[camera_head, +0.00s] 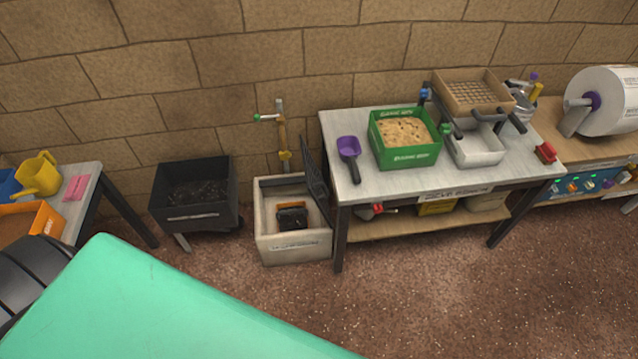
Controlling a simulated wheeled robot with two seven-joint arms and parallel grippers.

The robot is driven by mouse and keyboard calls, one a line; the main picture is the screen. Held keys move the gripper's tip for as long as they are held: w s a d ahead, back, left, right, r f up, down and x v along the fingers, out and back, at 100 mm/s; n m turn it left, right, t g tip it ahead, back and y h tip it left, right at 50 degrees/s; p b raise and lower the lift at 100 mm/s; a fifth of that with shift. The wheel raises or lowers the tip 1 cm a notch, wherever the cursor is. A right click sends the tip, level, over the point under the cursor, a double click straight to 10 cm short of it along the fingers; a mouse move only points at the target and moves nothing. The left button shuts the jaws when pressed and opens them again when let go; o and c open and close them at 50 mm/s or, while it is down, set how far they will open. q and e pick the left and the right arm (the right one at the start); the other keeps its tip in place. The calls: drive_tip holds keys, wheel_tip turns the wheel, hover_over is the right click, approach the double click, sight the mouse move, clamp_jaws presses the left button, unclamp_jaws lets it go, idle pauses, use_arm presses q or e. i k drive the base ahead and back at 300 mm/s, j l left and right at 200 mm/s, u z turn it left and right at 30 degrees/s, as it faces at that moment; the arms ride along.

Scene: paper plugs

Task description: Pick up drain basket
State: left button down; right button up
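A beige box-like basin (264,230) stands on the floor against the wall, left of the metal table. A small black object (292,216) sits inside it; it looks like the drain basket, but its details are too small to be sure. A dark slatted panel (316,187) stands tilted at the basin's right side, beside the table leg. Neither of my grippers shows in the head view.
A tap pipe (282,130) rises behind the basin. A black bin (197,218) of dark material stands to its left. The metal table (352,205) holds a purple scoop (348,150) and a green tray (408,158). Brown floor (400,290) in front is clear.

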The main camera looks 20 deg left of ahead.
sight(292, 217)
drive_tip(key=u, duration=1)
drive_tip(key=k, duration=0.2)
